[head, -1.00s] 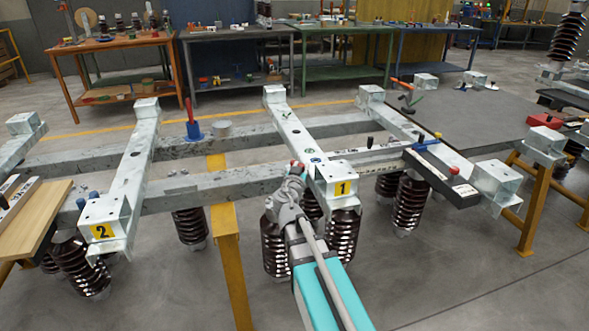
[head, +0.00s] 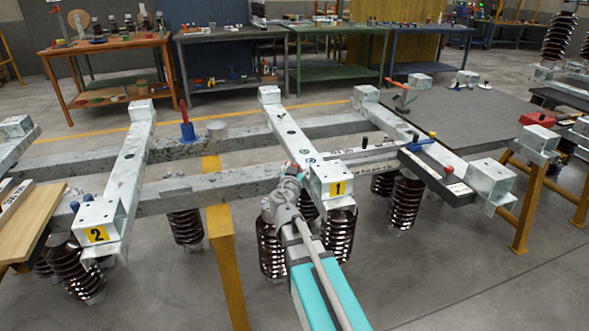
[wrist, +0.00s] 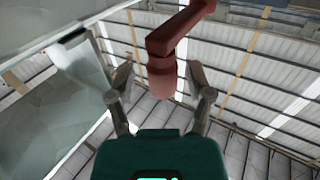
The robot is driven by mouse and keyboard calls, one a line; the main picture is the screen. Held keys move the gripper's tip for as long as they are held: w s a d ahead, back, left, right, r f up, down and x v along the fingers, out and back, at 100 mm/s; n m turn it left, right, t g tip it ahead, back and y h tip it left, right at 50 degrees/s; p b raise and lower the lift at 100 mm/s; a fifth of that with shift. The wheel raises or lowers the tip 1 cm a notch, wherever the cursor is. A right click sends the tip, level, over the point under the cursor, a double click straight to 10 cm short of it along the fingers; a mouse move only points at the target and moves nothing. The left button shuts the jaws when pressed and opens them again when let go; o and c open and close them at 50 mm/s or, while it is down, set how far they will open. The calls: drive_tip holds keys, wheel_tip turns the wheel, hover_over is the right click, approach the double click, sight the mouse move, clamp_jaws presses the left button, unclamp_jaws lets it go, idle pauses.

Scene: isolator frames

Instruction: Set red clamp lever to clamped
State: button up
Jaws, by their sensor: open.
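A dark red lever (wrist: 163,75) shows in the wrist view as a cranked arm with a thick round end. That end lies between the two fingers of my gripper (wrist: 160,76), with a visible gap on each side. My gripper is open. In the head view my gripper (head: 290,170) is at the near side of the steel beam with the yellow 1 label (head: 338,188). The lever is mostly hidden there behind my wrist. Another red lever (head: 184,111) stands upright on a blue base (head: 187,132) on the rear rail.
A pale steel plate (wrist: 65,105) is close on the left in the wrist view. Brown ribbed insulators (head: 271,247) hang below the beam beside my arm. A yellow post (head: 226,250) stands to the left. A beam with a yellow 2 label (head: 96,234) lies further left.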

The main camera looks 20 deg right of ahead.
drive_tip(key=shift+s+a, duration=0.1)
drive_tip(key=v, duration=0.7)
drive_tip(key=shift+s, duration=0.25)
idle(0.5)
